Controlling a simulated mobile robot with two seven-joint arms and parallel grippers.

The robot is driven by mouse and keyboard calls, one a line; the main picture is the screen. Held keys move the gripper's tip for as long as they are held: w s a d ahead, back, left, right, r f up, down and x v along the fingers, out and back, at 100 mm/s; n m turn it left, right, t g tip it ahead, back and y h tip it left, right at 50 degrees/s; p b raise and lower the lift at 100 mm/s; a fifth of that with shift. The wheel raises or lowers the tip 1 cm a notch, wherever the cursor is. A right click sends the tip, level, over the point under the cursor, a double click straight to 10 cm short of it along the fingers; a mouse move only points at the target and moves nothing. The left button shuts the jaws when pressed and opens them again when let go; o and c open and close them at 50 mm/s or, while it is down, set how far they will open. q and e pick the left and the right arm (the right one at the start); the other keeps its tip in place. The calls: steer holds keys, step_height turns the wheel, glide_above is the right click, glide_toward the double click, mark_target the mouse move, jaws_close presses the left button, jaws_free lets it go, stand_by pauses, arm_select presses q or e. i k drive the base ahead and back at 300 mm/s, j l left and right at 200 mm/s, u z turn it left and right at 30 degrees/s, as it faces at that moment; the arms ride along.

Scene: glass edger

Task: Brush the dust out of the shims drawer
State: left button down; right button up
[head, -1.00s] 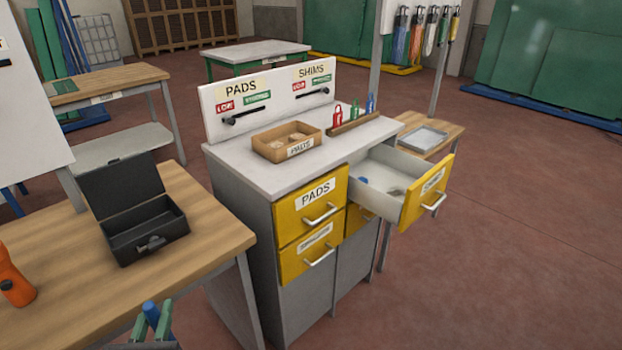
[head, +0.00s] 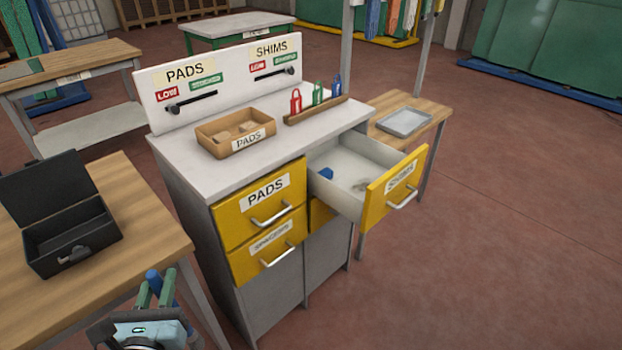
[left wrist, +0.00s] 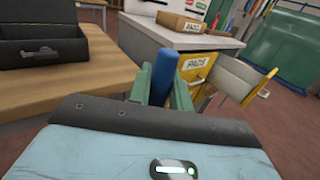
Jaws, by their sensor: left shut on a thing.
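The shims drawer (head: 397,190), with a yellow front and pale inside, stands pulled out at the cabinet's right. A small blue object (head: 326,174) and a greyish patch (head: 361,185), perhaps dust, lie on its floor. My left gripper (head: 155,290) is low at the left, well short of the drawer, in front of the cabinet's left side. Its green fingers are shut on a blue-handled tool (head: 153,276); the handle (left wrist: 164,70) stands between the fingers in the left wrist view. Any bristles are hidden. The drawer also shows there (left wrist: 240,82). My right gripper is out of view.
A wooden bench (head: 150,215) with an open black box (head: 70,235) stands left of the cabinet. The cabinet top holds a pads tray (head: 228,146) and a rack of small coloured tags (head: 316,110). A side table with a grey tray (head: 405,122) stands behind the drawer. Floor at right is clear.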

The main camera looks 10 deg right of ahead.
mark_target(371, 177)
steer(key=i+l, duration=0.15)
steer(key=l, duration=0.2)
steer(key=i+l, duration=0.2)
steer(key=l, duration=0.15)
steer(key=i+l, duration=0.15)
steer(key=l, duration=0.25)
